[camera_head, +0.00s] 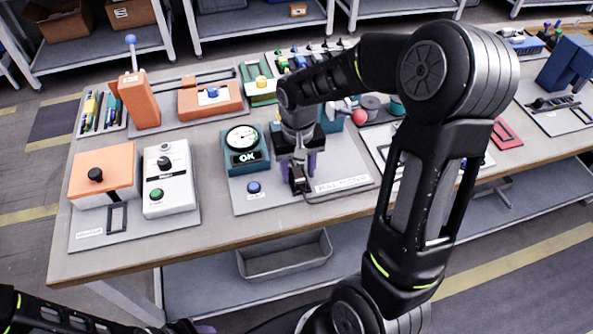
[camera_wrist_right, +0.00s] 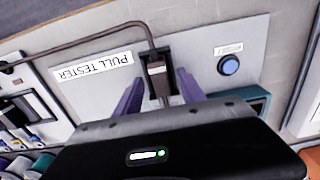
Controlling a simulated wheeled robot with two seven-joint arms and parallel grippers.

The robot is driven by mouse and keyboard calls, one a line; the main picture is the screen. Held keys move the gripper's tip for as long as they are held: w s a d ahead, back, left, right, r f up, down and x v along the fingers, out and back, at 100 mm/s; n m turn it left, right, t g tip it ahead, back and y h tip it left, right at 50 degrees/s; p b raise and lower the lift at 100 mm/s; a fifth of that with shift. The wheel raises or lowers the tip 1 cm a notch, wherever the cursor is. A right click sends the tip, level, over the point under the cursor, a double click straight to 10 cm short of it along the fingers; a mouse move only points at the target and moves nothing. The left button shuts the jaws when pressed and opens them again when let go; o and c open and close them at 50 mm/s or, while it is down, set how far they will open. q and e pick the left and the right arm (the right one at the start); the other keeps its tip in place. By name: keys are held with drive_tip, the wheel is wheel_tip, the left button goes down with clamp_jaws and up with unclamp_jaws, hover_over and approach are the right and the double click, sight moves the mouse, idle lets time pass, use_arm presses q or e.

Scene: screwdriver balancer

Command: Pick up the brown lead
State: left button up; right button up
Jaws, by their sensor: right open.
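The brown lead (camera_wrist_right: 90,39) shows in the right wrist view as a dark brown cable running along the grey pull tester panel and bending to a dark plug end (camera_wrist_right: 156,75). In the head view the lead (camera_head: 342,197) curves over the panel's front edge below its label. My right gripper (camera_wrist_right: 160,90) is open, with its two purple fingers on either side of the plug end; contact cannot be told. In the head view my right gripper (camera_head: 299,163) points down over the panel and partly hides the plug. Only a purple bit of my left gripper (camera_head: 205,329) shows at the bottom edge.
The teal gauge (camera_head: 245,148) reading OK stands left of my right gripper, with a blue button (camera_head: 253,187) in front. A white box (camera_head: 169,178) and an orange box (camera_head: 104,175) stand further left. An empty grey bin (camera_head: 285,257) is below the table edge.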

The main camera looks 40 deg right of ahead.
drive_tip(key=shift+f, duration=0.2)
idle(0.5)
clamp_jaws()
idle(0.3)
